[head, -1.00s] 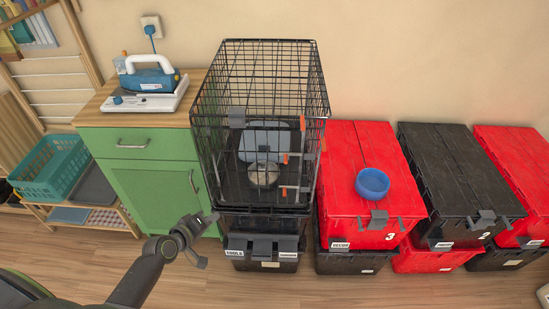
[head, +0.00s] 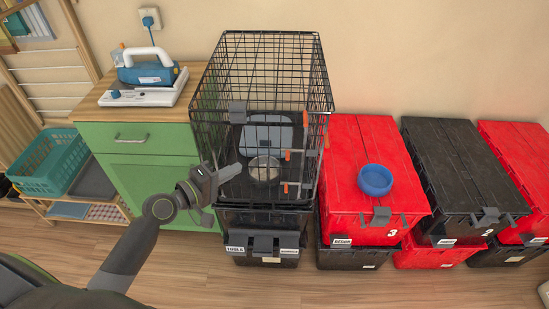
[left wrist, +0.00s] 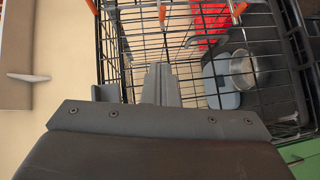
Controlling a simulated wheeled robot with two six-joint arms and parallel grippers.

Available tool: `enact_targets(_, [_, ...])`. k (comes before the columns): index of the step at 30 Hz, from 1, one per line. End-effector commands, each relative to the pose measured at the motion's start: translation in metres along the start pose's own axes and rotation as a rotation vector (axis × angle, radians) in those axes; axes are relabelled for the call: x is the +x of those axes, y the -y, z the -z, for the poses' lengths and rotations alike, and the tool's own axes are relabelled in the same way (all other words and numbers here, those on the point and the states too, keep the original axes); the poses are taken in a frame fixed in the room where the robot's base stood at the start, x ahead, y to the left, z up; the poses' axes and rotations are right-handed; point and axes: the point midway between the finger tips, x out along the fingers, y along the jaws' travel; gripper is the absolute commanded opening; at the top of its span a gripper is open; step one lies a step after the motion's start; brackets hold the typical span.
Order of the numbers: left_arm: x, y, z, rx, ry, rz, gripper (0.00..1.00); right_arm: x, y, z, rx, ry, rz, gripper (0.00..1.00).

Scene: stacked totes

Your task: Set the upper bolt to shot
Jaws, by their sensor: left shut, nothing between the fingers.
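The wire crate (head: 262,45) has two orange-tipped bolts on its front right side. The upper bolt (head: 288,155) sits above the lower bolt (head: 285,187). My left gripper (head: 228,172) is shut and empty in front of the crate's left side, left of both bolts. In the left wrist view its closed fingers (left wrist: 161,85) point toward the bars. Orange tips show at the top of that view, seemingly the upper bolt (left wrist: 162,14) and lower bolt (left wrist: 239,8). Whether the upper bolt is shot or drawn I cannot tell. My right gripper is out of view.
The crate stands on a black tote (head: 263,243), with a metal bowl (head: 264,169) inside. A green cabinet (head: 155,185) with an iron (head: 146,70) stands left. Floor in front is clear.

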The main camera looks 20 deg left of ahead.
Motion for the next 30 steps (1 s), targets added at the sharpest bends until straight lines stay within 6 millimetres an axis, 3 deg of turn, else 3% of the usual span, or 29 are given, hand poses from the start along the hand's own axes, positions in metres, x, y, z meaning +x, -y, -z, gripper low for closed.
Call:
enact_targets(16, [0.099,-0.003,-0.001,-0.004,0.001,-0.002,0.0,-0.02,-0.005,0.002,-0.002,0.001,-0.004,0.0])
enact_targets(21, [0.113,-0.002,-0.018,-0.005,0.001,0.001,0.0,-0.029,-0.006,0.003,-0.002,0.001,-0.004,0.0])
enact_targets(30, [0.123,0.0,-0.029,0.0,0.0,0.001,0.0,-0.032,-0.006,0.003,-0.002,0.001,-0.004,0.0])
